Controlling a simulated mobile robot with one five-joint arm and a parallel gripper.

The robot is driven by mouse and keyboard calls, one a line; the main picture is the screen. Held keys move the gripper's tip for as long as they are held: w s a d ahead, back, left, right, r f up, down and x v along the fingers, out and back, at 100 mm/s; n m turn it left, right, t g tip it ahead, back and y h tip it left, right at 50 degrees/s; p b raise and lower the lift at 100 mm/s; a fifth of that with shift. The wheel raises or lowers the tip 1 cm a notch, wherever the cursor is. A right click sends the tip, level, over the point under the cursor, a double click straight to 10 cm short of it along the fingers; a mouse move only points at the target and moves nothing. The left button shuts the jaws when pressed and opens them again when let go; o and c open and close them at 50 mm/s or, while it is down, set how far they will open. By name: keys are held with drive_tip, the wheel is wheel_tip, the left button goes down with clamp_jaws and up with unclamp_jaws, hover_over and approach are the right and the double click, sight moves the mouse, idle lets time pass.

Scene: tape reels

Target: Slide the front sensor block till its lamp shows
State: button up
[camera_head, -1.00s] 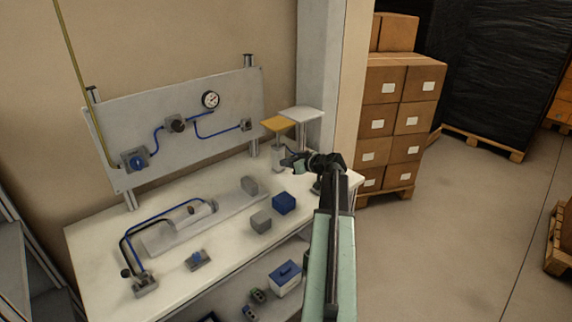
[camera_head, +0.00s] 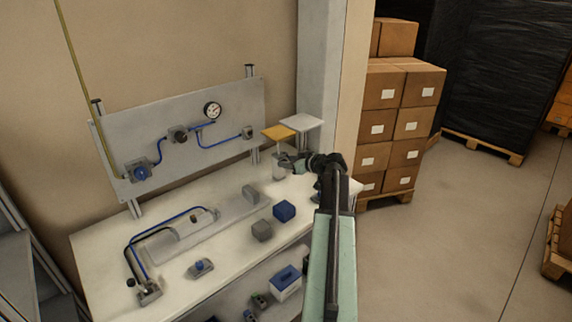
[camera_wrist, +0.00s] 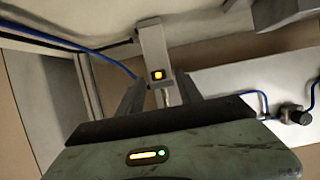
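In the wrist view a pale grey block (camera_wrist: 153,48) carries a small glowing orange lamp (camera_wrist: 158,75). I take it for a sensor block, but cannot tell whether it is the front one. My gripper (camera_wrist: 160,84) has its fingers apart, with the block's lamp end and a thin pale rod showing between them. I cannot tell whether either finger touches the block. In the head view my gripper (camera_head: 284,162) is by a pale post (camera_head: 278,171) under a yellow plate (camera_head: 278,132); its fingers are too small to judge there.
A white bench (camera_head: 225,262) holds grey blocks (camera_head: 262,231), a blue block (camera_head: 285,211) and a tubed fixture (camera_head: 150,292). A panel (camera_head: 205,125) with gauge stands behind. A white plate (camera_head: 301,122) is beside the yellow one. Cartons (camera_head: 380,123) are stacked right; floor there is open.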

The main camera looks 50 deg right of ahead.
drive_tip(key=shift+s, duration=0.1)
drive_tip(key=p+v, duration=0.3)
drive_tip(key=v, duration=0.4)
drive_tip(key=shift+s, duration=0.25)
drive_tip(key=shift+r, duration=0.25)
